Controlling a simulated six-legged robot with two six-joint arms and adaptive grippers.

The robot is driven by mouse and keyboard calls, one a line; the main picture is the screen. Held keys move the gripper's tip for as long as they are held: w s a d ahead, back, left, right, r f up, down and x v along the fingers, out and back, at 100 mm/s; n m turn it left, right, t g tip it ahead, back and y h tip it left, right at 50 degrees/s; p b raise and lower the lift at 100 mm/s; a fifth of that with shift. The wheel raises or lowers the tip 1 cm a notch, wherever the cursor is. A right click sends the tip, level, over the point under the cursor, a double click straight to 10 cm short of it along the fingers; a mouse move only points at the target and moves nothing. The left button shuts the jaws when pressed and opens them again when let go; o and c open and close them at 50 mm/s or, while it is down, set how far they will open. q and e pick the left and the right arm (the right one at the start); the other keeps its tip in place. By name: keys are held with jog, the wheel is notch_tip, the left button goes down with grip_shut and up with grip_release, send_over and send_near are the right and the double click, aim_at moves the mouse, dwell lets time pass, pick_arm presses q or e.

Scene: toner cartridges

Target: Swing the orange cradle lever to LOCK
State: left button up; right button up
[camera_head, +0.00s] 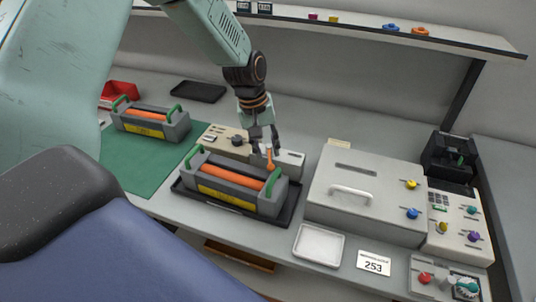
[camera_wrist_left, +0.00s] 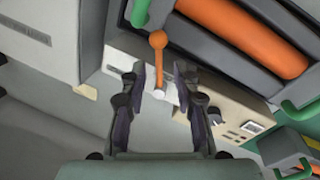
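The orange lever (camera_head: 269,156) stands behind the grey toner cartridge (camera_head: 230,182), which has an orange roller and green handles and sits in a dark cradle tray (camera_head: 291,206). In the left wrist view the lever (camera_wrist_left: 158,42) shows a round knob and a thin stem, pointing toward the cartridge. My left gripper (camera_head: 265,142) reaches down over the lever from behind. In the left wrist view my left gripper (camera_wrist_left: 159,75) is open, its fingers on either side of the lever's stem with gaps visible. No LOCK marking is readable. My right gripper is not in view.
A second cartridge (camera_head: 150,122) stands on a green mat (camera_head: 130,165) at left. A beige panel (camera_head: 220,139) sits behind the cradle. A grey lidded box (camera_head: 365,195) stands close on the right. A white tray (camera_head: 319,245) lies in front, and a shelf (camera_head: 440,38) runs overhead.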

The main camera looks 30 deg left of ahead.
aim_at(270, 158)
pick_arm(q)
jog(key=shift+w+d+f, duration=0.1)
jog(key=shift+d+f, duration=0.05)
jog(key=shift+f, duration=0.4)
jog(key=shift+w+d+f, duration=0.1)
jog(key=shift+f, duration=0.4)
jog(key=shift+s, duration=0.1)
grip_shut()
